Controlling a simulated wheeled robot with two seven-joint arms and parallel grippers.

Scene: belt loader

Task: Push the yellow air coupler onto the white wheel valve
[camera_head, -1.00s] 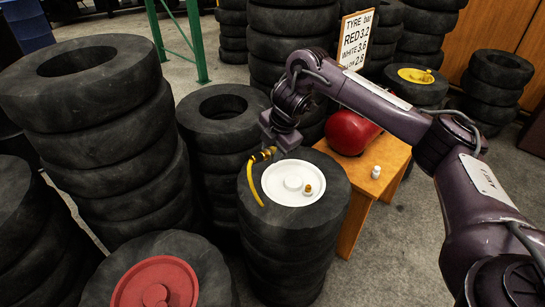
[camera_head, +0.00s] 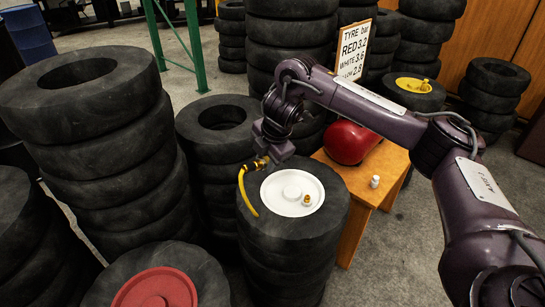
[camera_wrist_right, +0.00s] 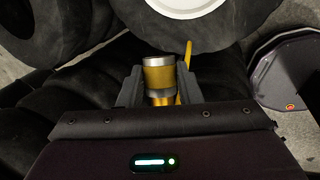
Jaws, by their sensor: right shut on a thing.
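The white wheel (camera_head: 292,193) lies flat in a tyre on top of a stack in the middle of the head view. Its small brass valve (camera_head: 307,200) stands up near its right front edge. My right gripper (camera_head: 264,158) is shut on the yellow coupler (camera_wrist_right: 158,76), which shows between the fingers in the right wrist view. The coupler (camera_head: 256,164) is behind and left of the white wheel, apart from the valve. A yellow hose (camera_head: 243,190) hangs from it over the tyre's left side. My left gripper is not in view.
A red wheel (camera_head: 155,290) lies at the front left, and a yellow wheel (camera_head: 415,86) at the back right. A red tank (camera_head: 350,141) and a small white cap (camera_head: 375,181) are on a wooden bench (camera_head: 352,212). A sign (camera_head: 355,45) stands behind. Tall tyre stacks (camera_head: 85,130) crowd the left.

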